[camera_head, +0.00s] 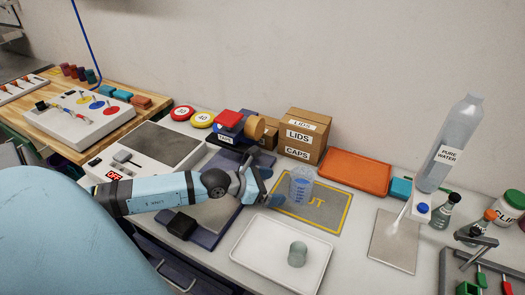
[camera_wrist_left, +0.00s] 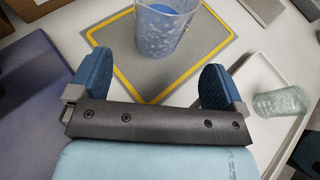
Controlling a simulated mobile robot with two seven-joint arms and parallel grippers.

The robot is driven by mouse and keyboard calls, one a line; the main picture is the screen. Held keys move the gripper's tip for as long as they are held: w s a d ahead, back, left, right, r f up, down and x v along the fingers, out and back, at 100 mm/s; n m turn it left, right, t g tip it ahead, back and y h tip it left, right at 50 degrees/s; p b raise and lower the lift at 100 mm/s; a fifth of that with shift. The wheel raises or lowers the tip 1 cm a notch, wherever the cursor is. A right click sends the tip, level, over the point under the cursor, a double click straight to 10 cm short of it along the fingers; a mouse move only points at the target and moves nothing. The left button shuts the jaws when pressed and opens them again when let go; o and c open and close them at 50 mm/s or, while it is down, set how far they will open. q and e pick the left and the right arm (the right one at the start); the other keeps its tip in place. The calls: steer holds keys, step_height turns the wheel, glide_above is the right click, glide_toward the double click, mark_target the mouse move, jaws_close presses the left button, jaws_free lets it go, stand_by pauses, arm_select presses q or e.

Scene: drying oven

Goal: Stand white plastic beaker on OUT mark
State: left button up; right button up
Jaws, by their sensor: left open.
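The white plastic beaker (camera_head: 301,186), translucent with blue markings, stands upright on the grey OUT mark (camera_head: 325,213) with its yellow border, toward its left part. The beaker also shows at the top of the left wrist view (camera_wrist_left: 165,27). My left gripper (camera_head: 266,183) is just left of the beaker. In the left wrist view its two blue fingers (camera_wrist_left: 158,72) are apart, with nothing between them, and the beaker is beyond the fingertips. The beaker covers part of the mark's lettering. My right gripper does not show.
A white tray (camera_head: 256,268) with a small greenish glass (camera_head: 297,254) lies in front of the mark. An orange tray (camera_head: 354,173) and cardboard boxes (camera_head: 304,136) are behind it. A wash bottle (camera_head: 441,150) stands to the right. A dark blue mat (camera_head: 208,235) lies under my arm.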

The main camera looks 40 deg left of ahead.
arm_select(q)
steer(key=shift+v, duration=1.55)
